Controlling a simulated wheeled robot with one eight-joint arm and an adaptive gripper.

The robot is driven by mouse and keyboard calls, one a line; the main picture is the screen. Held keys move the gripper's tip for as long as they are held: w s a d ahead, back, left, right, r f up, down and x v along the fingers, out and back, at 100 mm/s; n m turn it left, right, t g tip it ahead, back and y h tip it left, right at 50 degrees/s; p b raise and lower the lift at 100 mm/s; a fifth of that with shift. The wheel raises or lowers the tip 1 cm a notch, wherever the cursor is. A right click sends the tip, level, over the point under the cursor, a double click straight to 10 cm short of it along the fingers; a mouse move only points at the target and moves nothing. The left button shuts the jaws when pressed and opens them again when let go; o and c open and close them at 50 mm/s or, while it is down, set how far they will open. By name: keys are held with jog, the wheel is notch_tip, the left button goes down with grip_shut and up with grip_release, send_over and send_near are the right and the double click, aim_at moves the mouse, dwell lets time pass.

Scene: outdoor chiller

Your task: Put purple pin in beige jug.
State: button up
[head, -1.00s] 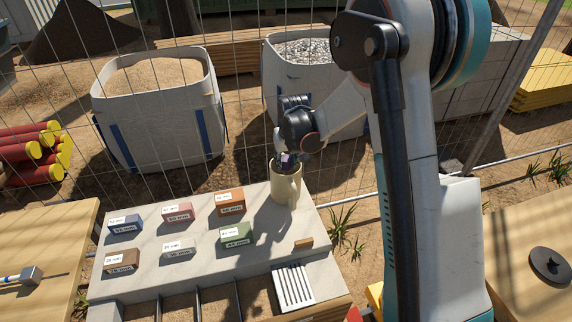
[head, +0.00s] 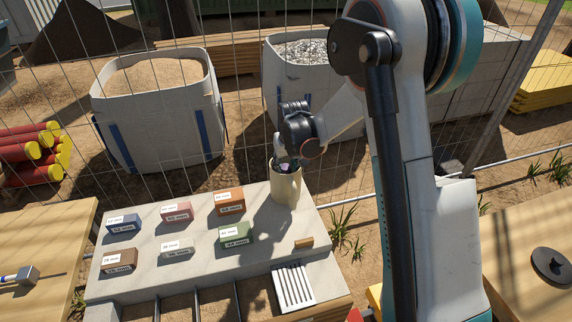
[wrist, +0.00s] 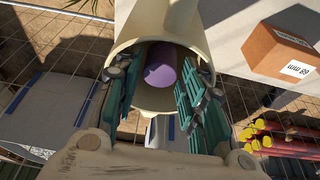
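The beige jug (head: 287,188) stands upright at the back right of the pale slab, and its wide mouth (wrist: 112,42) fills the middle of the wrist view. The purple pin (wrist: 160,66) shows inside the jug mouth, ahead of the fingers. My gripper (wrist: 158,88) is open, with its teal fingers apart on either side of the pin's line and reaching into the mouth. In the head view my gripper (head: 288,161) points down at the jug's rim. The pin's lower end is hidden, and I cannot tell if it touches the jug's bottom.
Several labelled blocks stand on the slab left of the jug, including an orange one (head: 229,201) and a green one (head: 237,234). A small brown piece (head: 304,243) and a white slatted rack (head: 293,286) lie in front. A wire fence and bulk bags (head: 160,130) stand behind.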

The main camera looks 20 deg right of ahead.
jog(key=shift+r+p, duration=0.45)
jog(key=p+v, duration=0.3)
jog(key=v, duration=0.9)
jog(key=s+r+t, duration=0.2)
jog(key=s+r, duration=1)
jog(key=s, duration=0.3)
jog(key=s+t, duration=0.1)
jog(key=s, duration=1.4)
jog(key=shift+s+f+t, duration=0.25)
jog(key=shift+s+t, duration=0.05)
jog(key=shift+t, duration=0.1)
jog(key=shift+a, duration=0.1)
